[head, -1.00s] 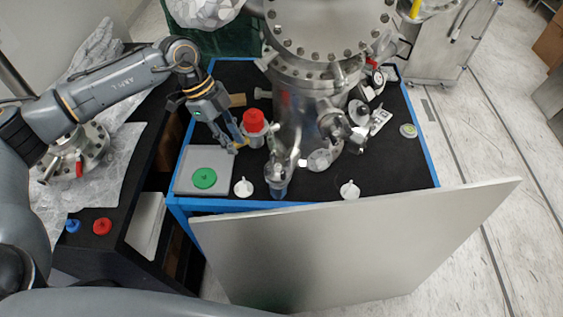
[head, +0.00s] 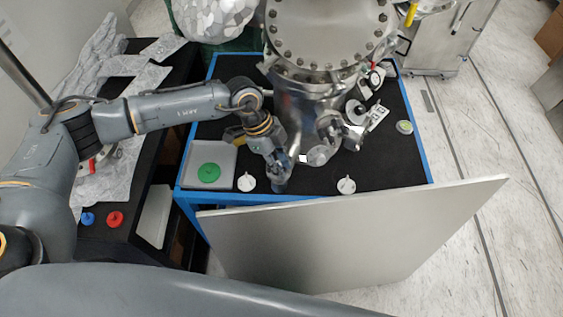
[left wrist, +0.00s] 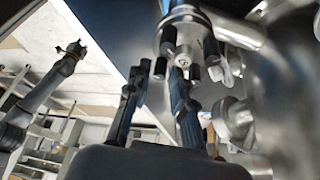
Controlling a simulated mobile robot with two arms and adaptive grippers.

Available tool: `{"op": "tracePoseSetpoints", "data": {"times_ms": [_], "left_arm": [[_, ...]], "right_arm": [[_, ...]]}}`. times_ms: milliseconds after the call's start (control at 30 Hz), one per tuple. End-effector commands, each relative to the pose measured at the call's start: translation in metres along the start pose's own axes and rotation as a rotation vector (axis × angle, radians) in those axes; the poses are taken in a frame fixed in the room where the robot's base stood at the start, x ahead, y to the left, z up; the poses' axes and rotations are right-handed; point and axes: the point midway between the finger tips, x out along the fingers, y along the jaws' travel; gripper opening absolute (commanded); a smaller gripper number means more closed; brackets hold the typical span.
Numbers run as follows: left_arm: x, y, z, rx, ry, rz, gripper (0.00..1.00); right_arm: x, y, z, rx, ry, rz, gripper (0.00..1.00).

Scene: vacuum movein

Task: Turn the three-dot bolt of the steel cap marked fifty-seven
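A round steel cap (left wrist: 184,42), ringed by several dark bolts, is close ahead in the left wrist view. I cannot read its number or any dot marks. My left gripper (left wrist: 160,72) is open; its two dark fingers stand apart just below the cap. The right finger is close to a lower bolt (left wrist: 178,75); I cannot tell if they touch. In the head view my left gripper (head: 279,168) is at the lower front of the steel chamber (head: 308,107) and hides the cap there. A grey arm (left wrist: 35,100), possibly my right, ends in a small dark tip.
A tray (head: 223,165) with a green disc (head: 208,173) is on the black tabletop (head: 385,165). White fittings stand near the front edge (head: 247,183) (head: 346,184). A large pale panel (head: 350,235) stands in front. Blue (head: 87,218) and red (head: 115,218) pieces lie on the left bench.

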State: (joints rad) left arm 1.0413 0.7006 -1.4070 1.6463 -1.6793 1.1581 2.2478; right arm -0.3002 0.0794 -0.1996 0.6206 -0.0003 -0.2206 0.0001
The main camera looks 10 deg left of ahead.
Motion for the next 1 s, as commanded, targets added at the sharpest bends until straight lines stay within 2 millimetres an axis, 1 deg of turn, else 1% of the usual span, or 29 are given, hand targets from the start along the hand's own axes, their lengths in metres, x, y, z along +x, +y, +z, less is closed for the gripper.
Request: {"op": "tracePoseSetpoints", "data": {"times_ms": [167, 200, 267, 300, 667, 867, 1000], "left_arm": [[0.000, 0.000, 0.000, 0.000, 0.000, 0.000, 0.23], [0.000, 0.000, 0.000, 0.001, 0.000, 0.000, 0.15], [0.000, 0.000, 0.000, 0.000, 0.000, 0.000, 0.03], [0.000, 0.000, 0.000, 0.001, 0.000, 0.000, 0.00], [0.001, 0.000, 0.001, 0.028, -0.001, 0.011, 0.00], [0.001, -0.002, 0.000, 0.116, 0.001, 0.047, 0.00], [0.002, -0.002, 0.001, 0.218, 0.000, 0.089, 0.00]], "right_arm": [[0.000, 0.000, 0.000, 0.000, 0.000, 0.000, 0.23], [0.000, 0.000, 0.000, 0.000, 0.000, 0.000, 0.23], [0.000, 0.000, 0.000, 0.000, 0.000, 0.000, 0.23], [0.000, 0.000, 0.000, 0.000, 0.000, 0.000, 0.23], [0.003, 0.000, 0.000, 0.000, 0.000, 0.000, 0.23], [0.010, 0.000, 0.001, 0.000, 0.000, 0.000, 0.23], [0.017, -0.001, 0.002, 0.000, 0.000, 0.000, 0.23]]}}
